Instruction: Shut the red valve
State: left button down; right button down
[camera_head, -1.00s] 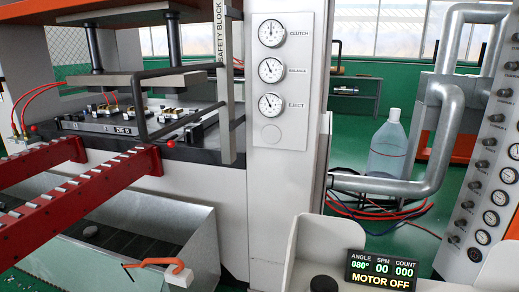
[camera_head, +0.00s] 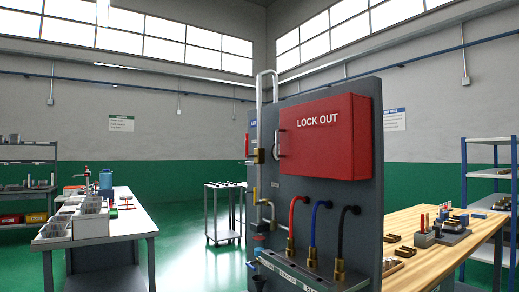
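A grey upright panel (camera_head: 350,215) stands right of centre. A silver pipe (camera_head: 275,110) loops over its left edge, with a brass fitting (camera_head: 259,156) on it. A small red part (camera_head: 247,146) shows at the panel's left edge; it may be a valve handle, but it is too small and edge-on to tell, and so is its position. Red (camera_head: 292,222), blue (camera_head: 314,235) and black (camera_head: 342,235) hoses run into brass fittings low on the panel. Neither of my grippers is in view.
A red LOCK OUT box (camera_head: 325,137) sticks out of the panel. A white-topped bench (camera_head: 130,222) stands left, a grey cart (camera_head: 223,212) behind, and a wooden bench (camera_head: 400,225) right with a shelf (camera_head: 490,170) beyond. Green floor (camera_head: 190,260) is clear between bench and panel.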

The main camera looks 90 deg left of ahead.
aim_at(247, 145)
jog(key=j+u, duration=1.25)
jog(key=i+j+u, duration=0.2)
jog(key=j+u, duration=0.2)
jog(key=i+j+u, duration=0.2)
jog(key=j+u, duration=0.2)
jog(key=i+j+u, duration=0.2)
jog(key=j+u, duration=0.2)
